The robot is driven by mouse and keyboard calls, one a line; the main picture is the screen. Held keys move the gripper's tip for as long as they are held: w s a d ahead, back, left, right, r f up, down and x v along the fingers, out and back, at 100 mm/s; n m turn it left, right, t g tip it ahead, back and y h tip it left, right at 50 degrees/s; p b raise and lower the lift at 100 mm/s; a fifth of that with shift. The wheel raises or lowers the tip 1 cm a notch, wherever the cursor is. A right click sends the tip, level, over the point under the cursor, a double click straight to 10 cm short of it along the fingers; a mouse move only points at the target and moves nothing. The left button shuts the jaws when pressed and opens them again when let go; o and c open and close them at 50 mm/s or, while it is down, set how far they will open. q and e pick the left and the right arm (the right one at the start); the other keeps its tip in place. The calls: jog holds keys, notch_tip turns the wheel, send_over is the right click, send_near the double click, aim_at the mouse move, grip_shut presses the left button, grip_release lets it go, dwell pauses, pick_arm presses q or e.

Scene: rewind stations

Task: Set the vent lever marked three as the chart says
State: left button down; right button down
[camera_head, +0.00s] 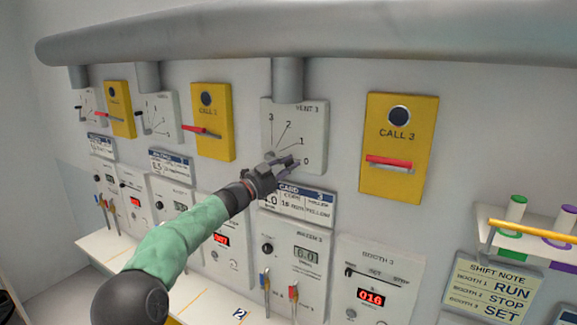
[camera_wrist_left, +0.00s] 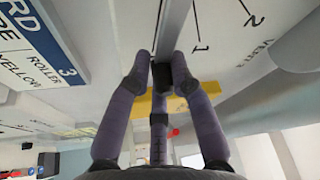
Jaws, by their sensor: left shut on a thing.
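The VENT 3 plate (camera_head: 312,118) is a light grey panel with marks 0, 1, 2 and 3 fanned around a pivot. My left gripper (camera_head: 290,166) is in front of its lower right part, near the 0 mark, and covers most of the lever. In the left wrist view, my left gripper (camera_wrist_left: 162,70) is shut on the dark end of the grey lever (camera_wrist_left: 172,28). The lever lies on the 0 side, beyond the 1 line; its exact setting is partly hidden. My right gripper is out of view.
A grey pipe (camera_head: 300,45) runs above. The yellow CALL 3 box (camera_head: 399,180) with a red handle is right of the vent plate. A card (camera_head: 318,203) sits below it. A shift note (camera_head: 492,290) and a rack (camera_head: 520,238) are at lower right.

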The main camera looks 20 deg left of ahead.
pick_arm(q)
jog(key=c, duration=1.2)
grip_release()
jog(key=shift+a, duration=0.1)
jog(key=v, duration=1.2)
